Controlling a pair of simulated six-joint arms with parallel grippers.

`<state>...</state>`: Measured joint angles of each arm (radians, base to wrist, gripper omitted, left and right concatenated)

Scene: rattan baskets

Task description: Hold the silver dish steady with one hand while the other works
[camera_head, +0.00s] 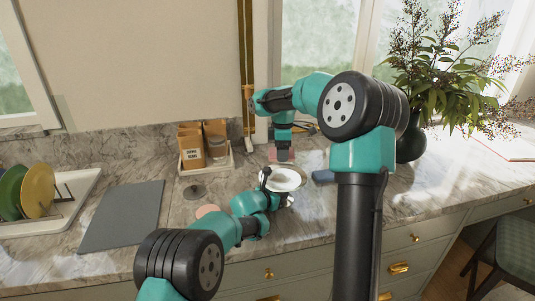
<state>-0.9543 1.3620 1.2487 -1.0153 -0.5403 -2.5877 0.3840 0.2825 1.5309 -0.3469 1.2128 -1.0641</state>
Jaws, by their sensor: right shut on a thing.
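The silver dish (287,179) is a round, shiny bowl on the marble counter, in the middle of the view. My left gripper (278,191) is at its near left edge, with dark fingers close to the rim. I cannot tell whether they touch or grip it. My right gripper (284,154) points down just behind the dish, above the counter. It is shut on a small grey thing, which its fingers mostly hide. A pinkish patch shows beside it, too small to make out.
A grey mat (124,216) and a rack with plates (38,190) are further left. A round grey lid (194,192) and a pink disc (207,211) lie left of the dish. A dark vase (411,146) stands right.

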